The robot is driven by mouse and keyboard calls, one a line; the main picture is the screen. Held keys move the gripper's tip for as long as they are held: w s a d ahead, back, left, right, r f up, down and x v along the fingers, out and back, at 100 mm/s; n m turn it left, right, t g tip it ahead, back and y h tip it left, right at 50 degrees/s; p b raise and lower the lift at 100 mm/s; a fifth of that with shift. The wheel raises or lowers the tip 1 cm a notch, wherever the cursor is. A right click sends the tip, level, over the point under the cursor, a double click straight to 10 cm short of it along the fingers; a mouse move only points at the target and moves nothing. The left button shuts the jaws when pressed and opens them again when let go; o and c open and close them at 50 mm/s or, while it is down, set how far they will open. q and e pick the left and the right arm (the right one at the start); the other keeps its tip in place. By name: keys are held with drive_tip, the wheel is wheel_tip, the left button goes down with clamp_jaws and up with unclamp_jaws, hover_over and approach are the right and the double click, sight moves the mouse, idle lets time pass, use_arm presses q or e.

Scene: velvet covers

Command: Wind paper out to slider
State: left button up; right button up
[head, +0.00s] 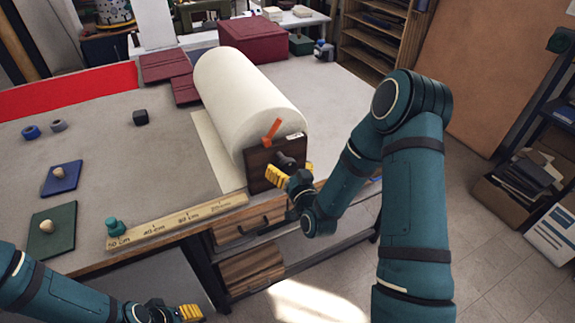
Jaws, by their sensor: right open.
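A large white paper roll (245,90) lies on the table, its near end at a dark wooden end block (258,172) with an orange pointer (272,130). A strip of paper (213,150) lies flat along the roll's left side. A dark knob (286,161) sits on the end block. My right gripper (291,174) is open at the knob, its yellow fingertips on either side; contact is unclear. A wooden ruler (175,223) runs along the front edge. A teal slider (116,227) stands at its left end, near 50 cm. My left gripper (188,313) is low at the bottom edge, partly cut off.
Blue (62,178) and green (51,228) pads with knobbed weights lie at left. A small black block (140,117) and two small rings lie farther back. The tabletop between strip and pads is mostly clear.

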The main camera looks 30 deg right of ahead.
drive_tip(key=shift+w, duration=0.4)
drive_tip(key=c, duration=1.3)
drive_tip(key=shift+c, duration=0.2)
